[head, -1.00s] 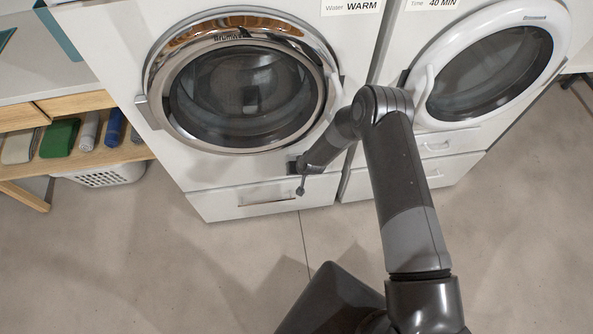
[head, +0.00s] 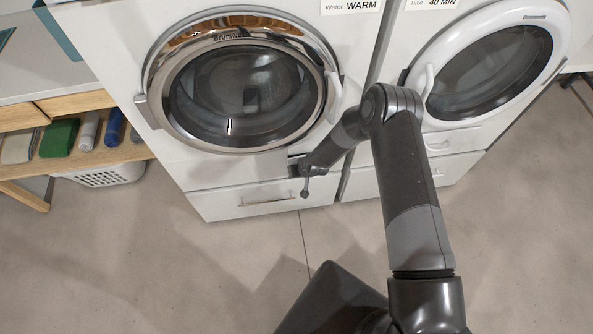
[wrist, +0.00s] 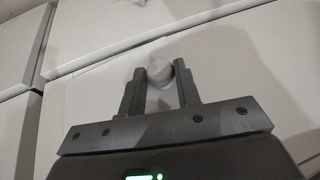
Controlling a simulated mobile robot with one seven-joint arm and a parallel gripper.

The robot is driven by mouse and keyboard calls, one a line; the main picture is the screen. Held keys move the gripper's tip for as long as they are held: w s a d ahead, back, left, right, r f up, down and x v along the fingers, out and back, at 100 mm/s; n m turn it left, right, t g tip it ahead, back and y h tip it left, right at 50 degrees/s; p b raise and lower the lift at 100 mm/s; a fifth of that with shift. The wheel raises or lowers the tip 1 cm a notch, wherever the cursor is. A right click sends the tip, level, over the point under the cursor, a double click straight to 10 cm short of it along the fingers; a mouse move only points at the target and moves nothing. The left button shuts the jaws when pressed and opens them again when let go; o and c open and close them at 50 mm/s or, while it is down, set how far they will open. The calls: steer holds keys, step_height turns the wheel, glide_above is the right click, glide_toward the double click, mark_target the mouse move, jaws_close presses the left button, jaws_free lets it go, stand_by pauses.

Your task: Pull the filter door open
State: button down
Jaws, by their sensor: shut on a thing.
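The washer (head: 170,170) is white, with a large round chrome-rimmed door (head: 250,95). My gripper (head: 296,167) is at the washer's lower right front, beside the bottom drawer panel (head: 240,200). In the wrist view my gripper (wrist: 158,78) has its two fingers on either side of a small pale rounded knob (wrist: 159,73), shut on it. White panels lie behind the knob, with dark seams between them. My gripper hides most of the small filter door in the head view, and how far it stands open is hard to tell.
A white dryer (head: 455,140) stands to the right, close to the washer. A wooden shelf (head: 80,155) with folded cloths and a white basket (head: 105,177) are at the left. The floor (head: 240,265) in front is clear.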

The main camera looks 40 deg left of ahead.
steer(key=d+n+g, duration=0.4)
steer(key=d+n, duration=0.6)
steer(key=d, duration=0.3)
steer(key=w+d+n+g+h, duration=0.2)
steer(key=w+d+n+h, duration=0.3)
steer(key=w+d+n, duration=0.4)
steer(key=shift+w+d+n, duration=0.15)
steer(key=shift+n, duration=0.65)
steer(key=c, duration=1.1)
jaws_free()
steer(key=shift+o, duration=0.2)
steer(key=shift+r, duration=0.1)
